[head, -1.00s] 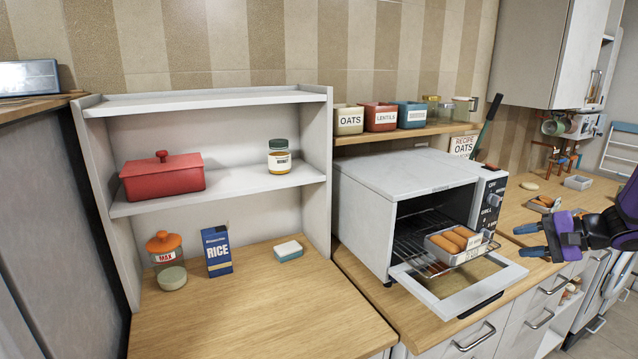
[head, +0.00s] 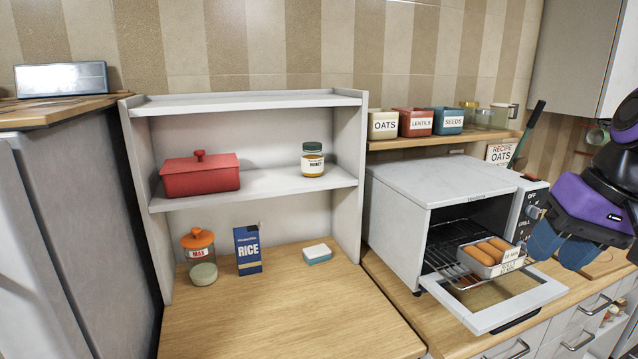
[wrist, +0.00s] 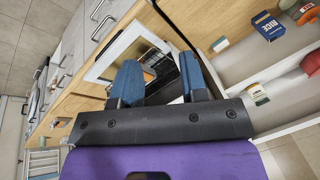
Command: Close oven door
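The white countertop oven (head: 400,225) stands on the wooden counter right of the shelf unit in the head view. Its door (head: 545,293) is folded down open, a white frame with a glass pane lying out over the counter's front. A metal tray of sausages (head: 487,262) sits on the rack, sticking partly out of the oven mouth. The door also shows in the wrist view (wrist: 113,47), beyond the fingers. My gripper (head: 560,248) is at the right, beside the oven's control panel. Its two blue fingers (wrist: 158,82) are spread with nothing between them.
A shelf unit (head: 250,100) with a red pot (head: 200,178) and a honey jar (head: 312,160) stands left of the oven. Labelled tins (head: 415,122) line a shelf above it. Drawer handles (head: 578,338) jut from the counter's front.

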